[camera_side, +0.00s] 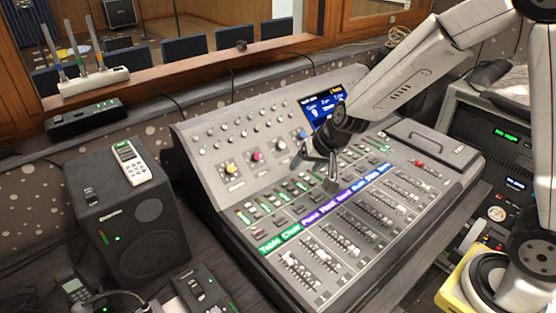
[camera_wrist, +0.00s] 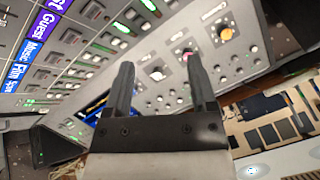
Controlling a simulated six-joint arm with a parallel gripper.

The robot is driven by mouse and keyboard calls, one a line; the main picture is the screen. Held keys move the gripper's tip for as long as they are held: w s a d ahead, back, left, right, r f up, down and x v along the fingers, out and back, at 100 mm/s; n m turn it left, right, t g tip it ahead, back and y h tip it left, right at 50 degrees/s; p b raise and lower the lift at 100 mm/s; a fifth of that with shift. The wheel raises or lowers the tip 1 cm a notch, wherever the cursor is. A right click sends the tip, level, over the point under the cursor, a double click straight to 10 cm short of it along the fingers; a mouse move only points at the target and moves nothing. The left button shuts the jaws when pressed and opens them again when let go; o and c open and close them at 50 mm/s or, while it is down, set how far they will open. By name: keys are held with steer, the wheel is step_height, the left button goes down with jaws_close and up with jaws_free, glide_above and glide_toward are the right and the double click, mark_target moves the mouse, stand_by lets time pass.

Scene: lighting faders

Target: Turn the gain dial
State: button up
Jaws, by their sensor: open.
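The grey mixing console (camera_side: 195,150) carries a row of larger coloured knobs below its small knobs. They are a yellow knob (camera_side: 232,168), a magenta knob (camera_side: 257,156), a white knob (camera_side: 281,144) and a blue knob (camera_side: 302,134). I cannot read which one is the gain dial. My gripper (camera_side: 318,165) is open and empty, over the console just below the screen, right of the knobs. In the wrist view my gripper (camera_wrist: 161,60) has its fingers apart. The yellow knob (camera_wrist: 226,32), pink knob (camera_wrist: 187,53) and white knob (camera_wrist: 157,74) lie beyond the fingertips.
A lit screen (camera_side: 322,104) stands behind my gripper. Channel faders (camera_side: 345,242) and coloured label strips (camera_side: 280,241) fill the front of the console. A black speaker (camera_side: 145,220) stands at the left. A rack unit (camera_side: 490,135) stands at the right.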

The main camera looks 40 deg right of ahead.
mark_target(258, 155)
steer(key=w+f+m+t+h, duration=0.1)
steer(key=w+m, duration=0.6)
steer(key=w, duration=0.7)
steer(key=shift+a+f+t, duration=0.15)
steer(key=shift+f+t, duration=0.5)
steer(key=shift+t, duration=0.15)
steer(key=shift+f, duration=0.1)
steer(key=shift+x, duration=3.75)
jaws_close()
